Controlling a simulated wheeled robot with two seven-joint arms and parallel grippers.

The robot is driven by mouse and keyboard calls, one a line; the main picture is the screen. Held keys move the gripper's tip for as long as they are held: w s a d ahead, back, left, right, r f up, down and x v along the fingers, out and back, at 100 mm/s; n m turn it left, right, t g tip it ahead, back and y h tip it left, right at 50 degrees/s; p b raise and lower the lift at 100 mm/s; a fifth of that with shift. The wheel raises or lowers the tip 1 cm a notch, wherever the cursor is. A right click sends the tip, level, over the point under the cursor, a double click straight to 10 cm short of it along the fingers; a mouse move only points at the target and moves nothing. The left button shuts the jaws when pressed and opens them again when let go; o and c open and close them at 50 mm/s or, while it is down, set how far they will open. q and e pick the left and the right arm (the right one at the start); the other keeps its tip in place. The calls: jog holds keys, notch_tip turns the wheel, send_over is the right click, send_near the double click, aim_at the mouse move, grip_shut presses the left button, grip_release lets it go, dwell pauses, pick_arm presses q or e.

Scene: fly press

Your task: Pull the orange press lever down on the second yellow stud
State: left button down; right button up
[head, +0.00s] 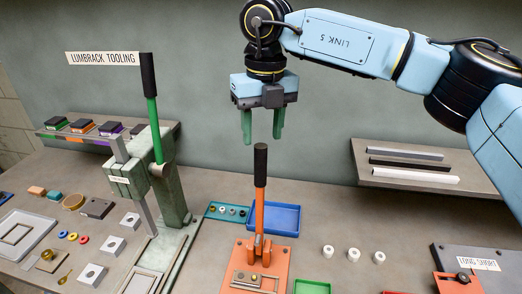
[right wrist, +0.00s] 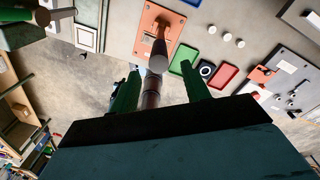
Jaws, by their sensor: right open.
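The orange press (head: 238,262) stands on the bench at front centre. Its orange lever (head: 260,215) is upright, with a black grip (head: 260,163) on top. Small pale yellowish studs (head: 253,277) sit at the press's base; I cannot tell which is the second. My right gripper (head: 262,135) is open and empty, pointing down just above the grip's top. In the right wrist view the black grip (right wrist: 158,57) appears between the two green fingers of the right gripper (right wrist: 160,85), with no clear contact. My left gripper is in neither view.
A taller green press (head: 130,182) with a green lever (head: 153,125) stands to the left. A blue tray (head: 275,218) lies behind the orange press. Several white cylinders (head: 353,254) stand to the right. A wall shelf (head: 420,185) holds bars at the right.

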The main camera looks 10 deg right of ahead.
aim_at(261, 154)
notch_tip(261, 154, down, 6)
jog(key=shift+a+f+p, duration=0.1)
jog(key=shift+a+p, duration=0.05)
jog(key=shift+p, duration=0.35)
jog(key=shift+c, duration=0.4)
grip_shut()
